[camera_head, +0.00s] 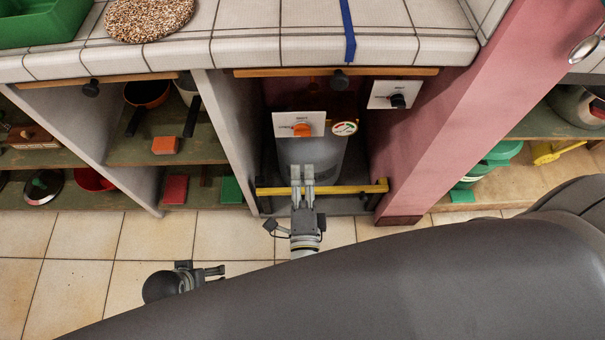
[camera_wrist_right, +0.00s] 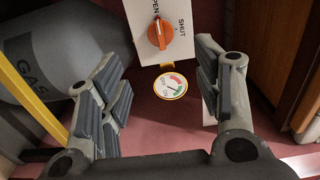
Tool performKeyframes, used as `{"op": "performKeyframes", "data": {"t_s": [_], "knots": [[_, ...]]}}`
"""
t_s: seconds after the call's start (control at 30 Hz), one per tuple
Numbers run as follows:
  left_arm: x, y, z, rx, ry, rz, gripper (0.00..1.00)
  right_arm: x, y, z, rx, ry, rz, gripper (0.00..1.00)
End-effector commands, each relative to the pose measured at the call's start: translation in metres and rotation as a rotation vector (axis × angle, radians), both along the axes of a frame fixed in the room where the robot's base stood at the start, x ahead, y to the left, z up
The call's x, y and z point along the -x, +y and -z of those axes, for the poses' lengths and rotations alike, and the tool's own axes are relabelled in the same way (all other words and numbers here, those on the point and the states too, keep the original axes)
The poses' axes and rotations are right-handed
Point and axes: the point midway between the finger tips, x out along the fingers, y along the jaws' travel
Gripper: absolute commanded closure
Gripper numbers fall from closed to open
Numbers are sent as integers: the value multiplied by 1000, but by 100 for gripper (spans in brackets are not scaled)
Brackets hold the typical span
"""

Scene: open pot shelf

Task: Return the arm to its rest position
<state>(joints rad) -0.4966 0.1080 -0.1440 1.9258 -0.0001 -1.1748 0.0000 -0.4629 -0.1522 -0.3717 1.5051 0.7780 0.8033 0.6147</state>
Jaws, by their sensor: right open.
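My right gripper (camera_head: 302,172) is open and empty in the head view, with its fingers over the yellow bar (camera_head: 350,189) in front of the grey gas cylinder (camera_head: 318,152). In the right wrist view its fingers (camera_wrist_right: 160,75) stand wide apart with nothing between them. Beyond them is a white plate with an orange knob (camera_wrist_right: 158,33), marked OPEN and SHUT. The knob also shows in the head view (camera_head: 302,130), apart from the fingers. My left gripper (camera_head: 214,271) is low at the left, above the floor tiles; its opening is unclear.
A round gauge (camera_head: 344,128) is beside the knob plate. A second plate with a black knob (camera_head: 397,101) is at the right. Side walls and a pink post (camera_head: 450,110) enclose the cylinder bay. Shelves with pots flank it. Tiled floor (camera_head: 90,235) is clear in front.

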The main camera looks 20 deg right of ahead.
Motion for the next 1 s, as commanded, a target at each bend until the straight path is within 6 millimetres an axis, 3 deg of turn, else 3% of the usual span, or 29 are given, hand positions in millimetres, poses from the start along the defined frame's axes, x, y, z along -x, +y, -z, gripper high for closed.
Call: {"op": "performKeyframes", "data": {"t_s": [0.4,0.53,0.77,0.9,1.0], "knots": [[0,0,0,0,0,0,1,-1,0,0,4,2,-5,41],[0,0,0,0,0,0,1,-7,8,2,56,31,-79,41],[0,0,0,0,0,0,1,-18,40,23,341,195,-419,41],[0,0,0,0,0,0,1,-9,50,48,561,331,-637,41],[0,0,0,0,0,0,1,5,46,70,721,443,-782,41]]}}
